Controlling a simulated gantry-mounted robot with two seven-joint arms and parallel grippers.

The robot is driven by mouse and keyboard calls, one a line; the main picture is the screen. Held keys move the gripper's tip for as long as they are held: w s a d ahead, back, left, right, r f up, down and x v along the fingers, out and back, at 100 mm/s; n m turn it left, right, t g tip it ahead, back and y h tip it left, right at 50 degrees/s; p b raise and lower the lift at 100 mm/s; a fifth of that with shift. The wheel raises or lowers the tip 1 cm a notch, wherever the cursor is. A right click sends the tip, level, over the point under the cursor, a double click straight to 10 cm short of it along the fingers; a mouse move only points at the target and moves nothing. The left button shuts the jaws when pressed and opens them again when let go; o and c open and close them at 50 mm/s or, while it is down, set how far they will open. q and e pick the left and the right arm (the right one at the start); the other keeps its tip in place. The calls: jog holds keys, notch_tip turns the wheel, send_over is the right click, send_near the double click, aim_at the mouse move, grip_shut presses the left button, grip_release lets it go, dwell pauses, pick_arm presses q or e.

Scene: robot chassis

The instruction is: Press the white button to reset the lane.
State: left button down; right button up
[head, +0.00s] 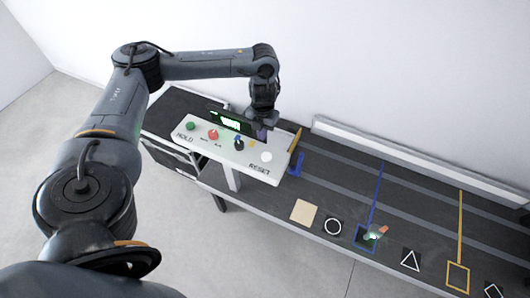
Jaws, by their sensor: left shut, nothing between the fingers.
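The white button (266,157) is a small round cap at the right end of a white control panel (225,151), just above the printed word RESET. My left gripper (262,133) points down over the panel's back edge, a little behind and left of the white button and apart from it in the picture. Its fingers are shut and empty, small and dark in this view. Its height above the panel is hard to tell. My right gripper is not in view.
The panel also carries a green button (191,126), a red button (213,134), a dark knob (239,144) and a lit display (231,122). A dark lane table (330,190) with marked shapes extends right. A small object (376,232) lies at the blue square.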

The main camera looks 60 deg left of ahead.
pick_arm(q)
jog(key=shift+w+r, duration=0.45)
jog(key=b, duration=0.6)
send_over(264, 157)
notch_tip(264, 157, down, 8)
jog(key=shift+d+f, duration=0.1)
notch_tip(264, 157, down, 5)
jog(key=shift+w+r+p, duration=0.1)
jog(key=shift+p, duration=0.85)
jog(key=shift+f, duration=0.55)
